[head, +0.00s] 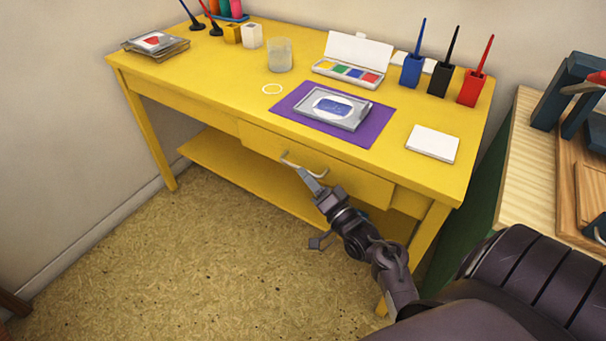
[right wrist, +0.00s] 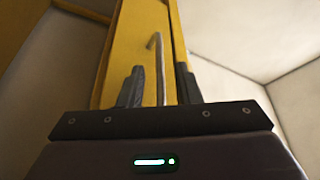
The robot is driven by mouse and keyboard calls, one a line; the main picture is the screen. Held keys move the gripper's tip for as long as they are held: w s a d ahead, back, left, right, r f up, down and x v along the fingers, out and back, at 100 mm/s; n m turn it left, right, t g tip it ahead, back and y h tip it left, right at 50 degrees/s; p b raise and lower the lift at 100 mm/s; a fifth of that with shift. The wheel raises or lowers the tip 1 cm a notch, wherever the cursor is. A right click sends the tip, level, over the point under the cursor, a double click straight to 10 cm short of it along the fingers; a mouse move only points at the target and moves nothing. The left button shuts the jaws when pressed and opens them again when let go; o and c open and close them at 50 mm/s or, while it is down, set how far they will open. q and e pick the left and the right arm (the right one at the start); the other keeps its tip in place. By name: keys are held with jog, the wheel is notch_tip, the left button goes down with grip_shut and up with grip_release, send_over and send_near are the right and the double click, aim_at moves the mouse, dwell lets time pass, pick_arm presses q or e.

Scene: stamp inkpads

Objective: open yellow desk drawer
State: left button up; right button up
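The yellow desk (head: 215,90) has a yellow drawer (head: 345,180) in its front. A thin grey bar handle (head: 290,161) is on the drawer front. Whether the drawer stands slightly out of the desk, I cannot tell. My right gripper (head: 309,178) is at the handle. In the right wrist view, the fingers of my right gripper (right wrist: 160,70) are apart, with the handle (right wrist: 155,45) between them and gaps on both sides. The yellow drawer front (right wrist: 132,40) is behind it. My left gripper is not in view.
On the desktop are a purple mat (head: 292,100) with an inkpad (head: 335,108), a paint box (head: 345,73), a white pad (head: 433,142), a glass jar (head: 279,55) and several brush holders. A wooden table (head: 520,160) stands right. Floor (head: 190,265) before the desk is clear.

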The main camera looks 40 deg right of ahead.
jog(key=shift+x, duration=1.2)
grip_shut()
